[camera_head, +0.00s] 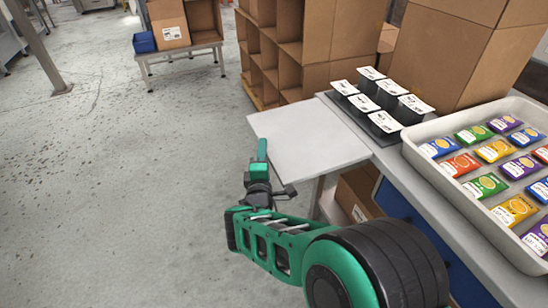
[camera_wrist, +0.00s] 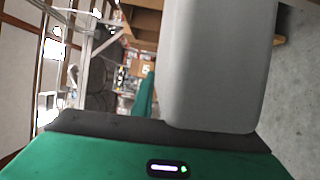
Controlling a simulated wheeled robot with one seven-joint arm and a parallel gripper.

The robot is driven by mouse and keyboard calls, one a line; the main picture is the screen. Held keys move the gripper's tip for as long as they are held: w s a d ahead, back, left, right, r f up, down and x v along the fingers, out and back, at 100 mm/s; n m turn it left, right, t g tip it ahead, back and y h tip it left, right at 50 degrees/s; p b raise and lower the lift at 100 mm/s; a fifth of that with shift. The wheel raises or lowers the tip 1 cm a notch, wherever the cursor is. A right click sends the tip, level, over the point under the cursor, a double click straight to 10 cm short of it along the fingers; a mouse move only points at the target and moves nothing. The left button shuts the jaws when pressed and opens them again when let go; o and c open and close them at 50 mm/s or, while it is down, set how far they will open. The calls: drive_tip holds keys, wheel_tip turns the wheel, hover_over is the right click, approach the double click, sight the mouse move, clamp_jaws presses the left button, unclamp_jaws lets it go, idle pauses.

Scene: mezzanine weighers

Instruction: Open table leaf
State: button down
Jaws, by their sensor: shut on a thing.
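The table leaf (camera_head: 308,140) is a pale grey panel at the left end of the grey table (camera_head: 455,222). It stands out from the table's edge and looks about level with the top. My gripper (camera_head: 262,152) is at the leaf's outer left edge, shut on it. In the wrist view the leaf (camera_wrist: 215,65) fills the middle as a large grey slab. One green finger (camera_wrist: 146,95) shows on its left side; the other finger is hidden behind the slab. The leaf's underside and any support are hidden in the head view.
Several black cups with white labels (camera_head: 385,122) stand near the leaf's hinge side. A white tray (camera_head: 412,150) of colourful packets is on the table. Cardboard boxes stand behind and under it. A low bench (camera_head: 180,55) is at the back. The floor at left is clear.

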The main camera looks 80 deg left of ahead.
drive_tip(key=shift+w+r, duration=0.5)
drive_tip(key=shift+r, duration=0.2)
drive_tip(key=c, duration=1.8)
unclamp_jaws()
drive_tip(key=shift+w+f, duration=0.1)
drive_tip(key=shift+o, duration=0.4)
drive_tip(key=shift+s+f, duration=0.1)
drive_tip(key=shift+s, duration=0.25)
drive_tip(key=v, duration=1)
drive_tip(key=shift+d, duration=0.4)
drive_tip(key=shift+s, duration=0.1)
